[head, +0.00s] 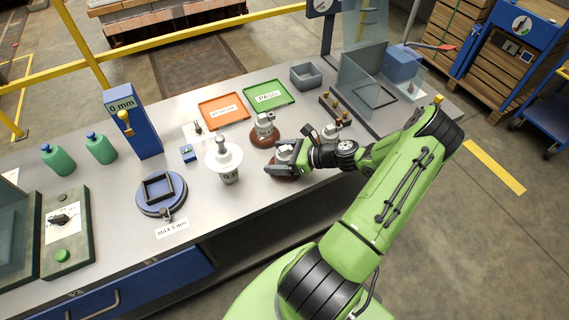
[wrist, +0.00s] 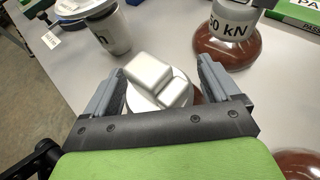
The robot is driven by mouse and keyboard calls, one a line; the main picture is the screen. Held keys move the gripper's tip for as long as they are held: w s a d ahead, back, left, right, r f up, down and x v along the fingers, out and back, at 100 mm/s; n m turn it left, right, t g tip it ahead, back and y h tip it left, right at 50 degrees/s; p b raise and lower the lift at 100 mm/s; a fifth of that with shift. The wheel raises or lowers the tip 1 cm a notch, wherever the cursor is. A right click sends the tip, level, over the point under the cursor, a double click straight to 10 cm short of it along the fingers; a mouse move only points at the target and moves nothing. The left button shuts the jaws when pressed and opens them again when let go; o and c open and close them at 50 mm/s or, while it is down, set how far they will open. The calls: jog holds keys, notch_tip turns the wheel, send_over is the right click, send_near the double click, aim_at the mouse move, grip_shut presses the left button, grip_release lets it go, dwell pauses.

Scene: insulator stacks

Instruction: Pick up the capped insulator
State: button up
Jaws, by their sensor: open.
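My gripper (head: 285,158) is open above the front of the bench. Its two jaws (wrist: 160,85) stand either side of a pale grey insulator cap (wrist: 155,85), with no clear contact visible. That insulator has a brown disc (head: 278,175), mostly hidden behind my gripper. Another brown insulator with a grey cap (head: 264,122) stands just behind it; its kN label shows in the wrist view (wrist: 232,30). A third (head: 333,130) stands to the right, partly hidden by my arm. A white-disc insulator (head: 224,157) with a grey labelled lower part stands to the left.
A green PASS tray (head: 287,92), an orange tray (head: 207,110) and a grey bin (head: 306,75) lie behind. A clear screen (head: 358,75) stands at the right. A blue gauge (head: 140,125), round blue fixture (head: 150,203) and green bottles (head: 58,160) are left.

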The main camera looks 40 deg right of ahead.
grip_shut()
jog(key=shift+r, duration=0.1)
dwell(0.4)
jog(key=shift+r, duration=0.1)
